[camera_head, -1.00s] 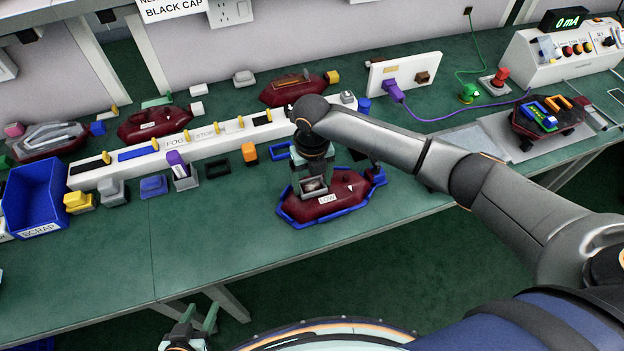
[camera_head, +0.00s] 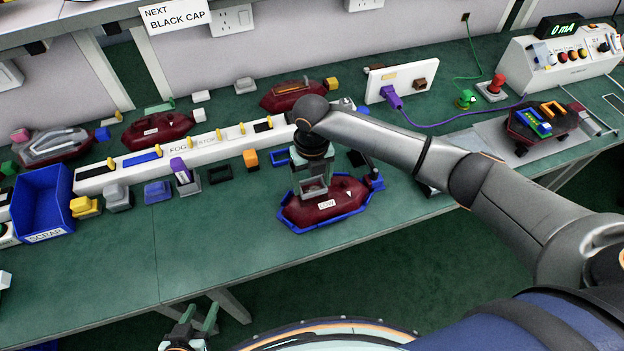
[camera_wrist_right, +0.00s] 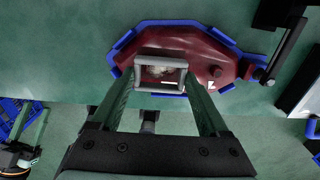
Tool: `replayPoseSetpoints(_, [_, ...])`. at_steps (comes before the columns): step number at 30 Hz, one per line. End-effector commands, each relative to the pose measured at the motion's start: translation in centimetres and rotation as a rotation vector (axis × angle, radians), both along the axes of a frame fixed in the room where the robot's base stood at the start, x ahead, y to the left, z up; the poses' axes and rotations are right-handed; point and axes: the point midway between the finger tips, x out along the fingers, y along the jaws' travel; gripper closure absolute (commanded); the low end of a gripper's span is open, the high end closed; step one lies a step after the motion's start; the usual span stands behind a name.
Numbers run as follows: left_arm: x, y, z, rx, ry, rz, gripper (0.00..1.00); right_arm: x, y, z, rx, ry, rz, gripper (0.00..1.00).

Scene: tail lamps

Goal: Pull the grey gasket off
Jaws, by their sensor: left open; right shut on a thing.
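The grey gasket (camera_head: 314,186) is a small rectangular frame. My right gripper (camera_wrist_right: 160,72) is shut on it, and the gasket sits between the fingertips in the right wrist view. It is over the dark red lamp (camera_head: 332,208), which has a blue edging and lies on the bench; it looks slightly raised, but the exact gap is hard to tell. The lamp also shows in the right wrist view (camera_wrist_right: 205,52), its middle hidden behind the gasket and fingers. My left gripper (camera_head: 203,318) is open and empty at the bottom, off the bench's front edge.
A blue scrap bin (camera_head: 44,228) stands at the left. A long white rack (camera_head: 205,145) and several small coloured parts lie behind the lamp. A test box (camera_head: 562,55) stands at the back right. The bench (camera_head: 190,248) left of the lamp is clear.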

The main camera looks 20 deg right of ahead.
Motion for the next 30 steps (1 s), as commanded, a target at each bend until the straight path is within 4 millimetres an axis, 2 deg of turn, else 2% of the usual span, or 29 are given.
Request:
replayPoseSetpoints(15, [0.0,0.0,0.6,0.000,0.001,0.000,0.50,0.0,0.0,0.6,0.000,0.000,0.000,0.89])
replayPoseSetpoints(25, [0.0,0.0,2.8,0.000,0.001,0.000,0.50,0.0,0.0,3.2,0.000,-0.001,0.000,0.89])
replayPoseSetpoints(30, [0.0,0.0,2.5,0.000,-0.001,0.000,0.50,0.1,0.0,4.2,0.001,-0.002,0.000,0.89])
